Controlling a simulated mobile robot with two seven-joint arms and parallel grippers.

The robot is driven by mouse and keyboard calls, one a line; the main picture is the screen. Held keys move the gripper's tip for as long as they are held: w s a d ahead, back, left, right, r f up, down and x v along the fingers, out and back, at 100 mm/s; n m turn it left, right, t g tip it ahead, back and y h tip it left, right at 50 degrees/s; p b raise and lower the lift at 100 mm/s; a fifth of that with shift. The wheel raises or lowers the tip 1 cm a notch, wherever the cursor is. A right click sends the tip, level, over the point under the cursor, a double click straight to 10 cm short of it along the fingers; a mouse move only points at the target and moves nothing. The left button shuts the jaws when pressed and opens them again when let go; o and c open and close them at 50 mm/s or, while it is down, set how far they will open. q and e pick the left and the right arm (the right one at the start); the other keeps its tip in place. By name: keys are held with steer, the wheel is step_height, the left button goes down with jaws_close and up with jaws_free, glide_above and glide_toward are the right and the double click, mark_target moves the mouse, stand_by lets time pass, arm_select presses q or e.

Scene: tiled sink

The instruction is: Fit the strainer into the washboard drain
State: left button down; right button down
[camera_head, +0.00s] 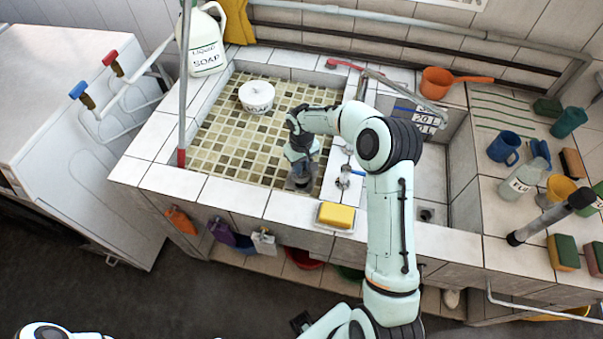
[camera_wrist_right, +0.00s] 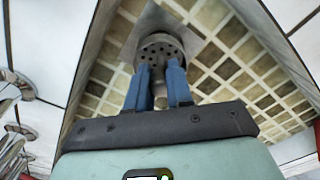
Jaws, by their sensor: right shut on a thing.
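The strainer (camera_wrist_right: 161,46) is a grey metal cup with round holes, seen between the blue fingers in the right wrist view. My right gripper (camera_wrist_right: 165,75) is shut on it, fingers pointing at the tiled basin floor. A grey square metal plate (camera_wrist_right: 146,22), apparently the drain surround, lies behind the strainer; the drain opening is hidden, and I cannot tell whether the strainer touches it. In the head view my right gripper (camera_head: 301,166) is low in the near right corner of the tiled basin (camera_head: 222,138).
A yellow sponge (camera_head: 336,215) lies on the front rim. A soap jug (camera_head: 206,45) stands back left. The basin's left floor is clear.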

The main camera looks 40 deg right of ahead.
steer(key=shift+f, duration=2.4)
steer(key=c, duration=1)
jaws_free()
step_height(320, 180, up, 13)
steer(key=shift+w+r, duration=0.1)
steer(key=shift+r, duration=0.05)
steer(key=shift+a, duration=0.1)
